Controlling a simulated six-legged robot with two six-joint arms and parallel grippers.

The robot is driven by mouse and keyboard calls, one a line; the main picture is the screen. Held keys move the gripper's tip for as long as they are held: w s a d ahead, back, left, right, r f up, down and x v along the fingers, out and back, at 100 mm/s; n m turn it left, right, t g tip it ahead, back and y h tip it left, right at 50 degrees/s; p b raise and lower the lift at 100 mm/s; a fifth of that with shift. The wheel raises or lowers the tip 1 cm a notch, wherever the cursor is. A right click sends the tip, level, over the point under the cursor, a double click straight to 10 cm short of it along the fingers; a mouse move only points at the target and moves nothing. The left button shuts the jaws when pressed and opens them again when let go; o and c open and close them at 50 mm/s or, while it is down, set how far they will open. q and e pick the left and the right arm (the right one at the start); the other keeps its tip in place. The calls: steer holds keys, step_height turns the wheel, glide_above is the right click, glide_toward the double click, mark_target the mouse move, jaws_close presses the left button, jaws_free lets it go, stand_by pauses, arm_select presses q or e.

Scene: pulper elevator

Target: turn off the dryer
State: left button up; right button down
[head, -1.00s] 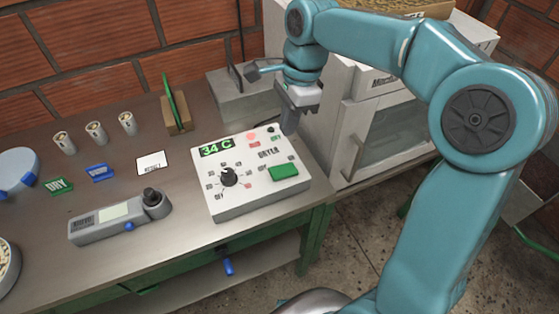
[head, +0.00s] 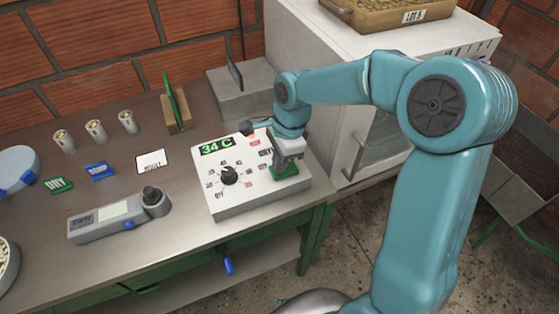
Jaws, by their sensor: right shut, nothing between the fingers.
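The white dryer control box (head: 225,207) sits on the bench near its right end. Its green display (head: 216,146) reads 34 C. A black dial (head: 229,175) is in the middle of its panel. The green switch (head: 284,172) at the panel's right is partly hidden by my right gripper (head: 287,168). That gripper is shut and empty, pointing down at the switch; I cannot tell if it touches. The upper right of the panel, with its lamps, is mostly hidden behind the gripper. My left gripper is not in view.
A white cabinet (head: 300,75) with a handled door stands at the right, with a tray (head: 400,25) on top. A grey meter (head: 105,218), several small cups, and DRY (head: 59,185) and blue (head: 100,171) tags lie left of the box. A grey block (head: 240,97) stands behind it.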

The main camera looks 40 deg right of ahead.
steer(key=shift+a+f+b, duration=0.25)
steer(key=shift+f+b, duration=0.1)
steer(key=shift+f, duration=0.05)
steer(key=shift+r, duration=0.15)
steer(key=shift+d, duration=0.25)
